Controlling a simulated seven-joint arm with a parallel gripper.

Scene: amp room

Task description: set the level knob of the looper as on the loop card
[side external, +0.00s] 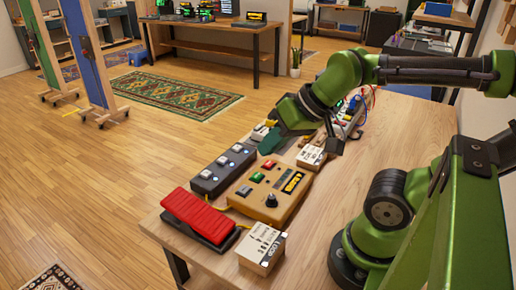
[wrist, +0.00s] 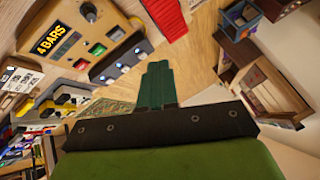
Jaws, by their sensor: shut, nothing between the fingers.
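The looper is an orange-yellow box (side external: 265,190) on the table, with small coloured buttons and a display; in the wrist view its display reads "4 BARS" (wrist: 54,36). Its dark round knob (side external: 271,200) is at the near end, and it also shows at the top of the wrist view (wrist: 88,11). The knob's setting is too small to read. A white printed card on a block (side external: 264,247) stands at the table's near edge, and another (side external: 312,157) stands beyond the looper. Their print is unreadable. My gripper (side external: 268,145) is shut and empty, above the pedal row, beyond the looper and apart from the knob.
A red-topped pedal (side external: 199,214) lies at the near left table edge. A dark pedal with several buttons (side external: 223,168) stands left of the looper. More pedals and cables (side external: 352,108) crowd the far end. Bare tabletop (side external: 325,205) lies right of the looper.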

